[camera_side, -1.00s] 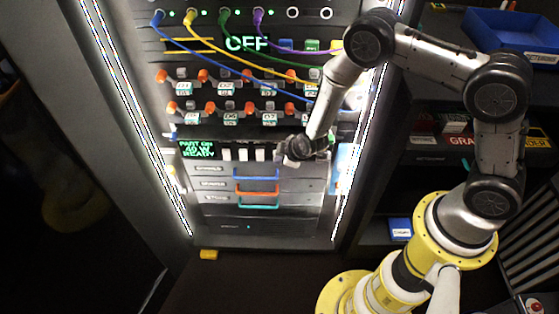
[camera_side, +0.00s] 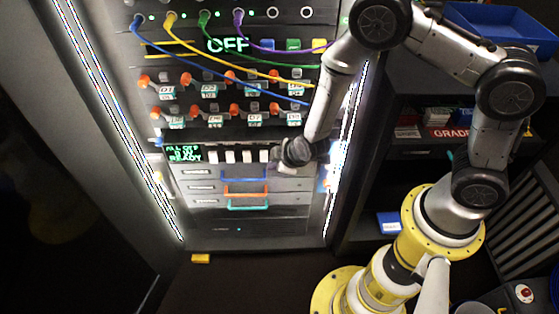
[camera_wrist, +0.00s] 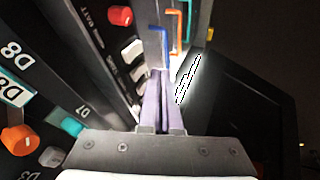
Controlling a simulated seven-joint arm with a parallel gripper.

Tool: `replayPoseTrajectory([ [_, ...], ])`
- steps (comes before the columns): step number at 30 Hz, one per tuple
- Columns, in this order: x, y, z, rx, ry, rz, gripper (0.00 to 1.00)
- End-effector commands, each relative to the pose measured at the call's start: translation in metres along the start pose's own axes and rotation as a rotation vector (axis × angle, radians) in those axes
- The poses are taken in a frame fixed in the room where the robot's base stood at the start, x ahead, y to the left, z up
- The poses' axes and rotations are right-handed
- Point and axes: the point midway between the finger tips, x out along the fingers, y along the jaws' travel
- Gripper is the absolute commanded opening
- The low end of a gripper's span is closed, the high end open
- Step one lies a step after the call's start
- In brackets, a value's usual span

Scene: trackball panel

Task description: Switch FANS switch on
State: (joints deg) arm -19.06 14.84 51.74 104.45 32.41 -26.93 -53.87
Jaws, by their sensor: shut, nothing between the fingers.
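A row of white rocker switches (camera_side: 231,157) sits beside a small green-lit display (camera_side: 184,153) that reads "ALL OFF" and "READY". I cannot read which switch is FANS. My gripper (camera_side: 283,167) is at the right end of this row, close to the panel. In the wrist view, my gripper's two pale purple fingers (camera_wrist: 159,80) are together and hold nothing. White switches (camera_wrist: 132,50) show just left of the fingers; their small lettering is not clear. The side view does not show whether the fingertips touch a switch, as the wrist hides them.
Above are rows of orange-and-grey breakers (camera_side: 190,115) and coloured cables (camera_side: 240,62). Below are drawers with blue, orange (camera_side: 245,188) and teal handles. A red knob (camera_wrist: 120,15) marked BATT is near the switches. Bright light strips (camera_side: 335,190) edge the cabinet.

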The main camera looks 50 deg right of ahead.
Motion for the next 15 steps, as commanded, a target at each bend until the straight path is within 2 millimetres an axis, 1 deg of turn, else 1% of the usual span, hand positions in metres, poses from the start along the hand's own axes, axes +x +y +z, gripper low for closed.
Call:
replayPoseTrajectory([
  [1, -0.011, 0.000, -0.001, -0.001, 0.002, 0.000, 0.00],
  [6, -0.035, 0.000, -0.001, -0.001, 0.001, -0.001, 0.00],
  [10, -0.043, 0.000, 0.000, -0.001, -0.001, -0.001, 0.00],
  [15, -0.046, 0.000, 0.000, -0.001, -0.001, -0.001, 0.00],
])
